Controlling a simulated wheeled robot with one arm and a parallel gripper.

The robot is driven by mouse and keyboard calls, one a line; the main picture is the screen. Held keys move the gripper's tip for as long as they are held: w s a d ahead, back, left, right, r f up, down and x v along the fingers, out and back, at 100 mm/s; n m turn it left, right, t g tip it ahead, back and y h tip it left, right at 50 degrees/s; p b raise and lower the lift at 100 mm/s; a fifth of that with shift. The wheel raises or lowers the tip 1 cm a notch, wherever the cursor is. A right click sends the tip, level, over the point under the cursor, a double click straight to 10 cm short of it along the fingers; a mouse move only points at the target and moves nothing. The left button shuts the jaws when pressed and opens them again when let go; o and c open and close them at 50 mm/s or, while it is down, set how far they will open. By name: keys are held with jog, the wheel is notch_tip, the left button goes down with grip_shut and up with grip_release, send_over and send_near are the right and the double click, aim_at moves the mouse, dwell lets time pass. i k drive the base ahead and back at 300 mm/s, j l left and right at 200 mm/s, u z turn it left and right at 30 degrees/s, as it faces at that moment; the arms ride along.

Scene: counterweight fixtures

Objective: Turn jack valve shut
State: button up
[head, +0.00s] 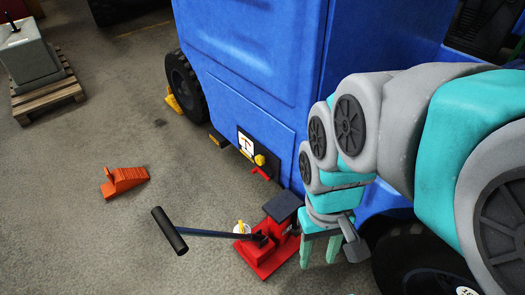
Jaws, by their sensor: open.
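A red jack (262,262) stands on the floor beside the blue vehicle, with a dark pad on top. Its long dark handle (170,229) slants up to the left. A small round white and yellow part (241,228) shows at the jack's back left side; I cannot tell for sure whether it is the valve. My gripper (320,254) points down just right of the jack, its two green fingers apart and nothing visible between them. It appears close to the jack's right side, but I cannot tell whether it touches. My wrist hides part of the vehicle behind it.
The blue vehicle (250,60) fills the back, with a yellow knob (259,160) and red lever (262,173) low on its side. An orange wedge (124,181) lies on open floor at left. A grey block (30,58) sits on a pallet (48,92) at back left.

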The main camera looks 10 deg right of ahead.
aim_at(242, 231)
jog(key=k, duration=1.2)
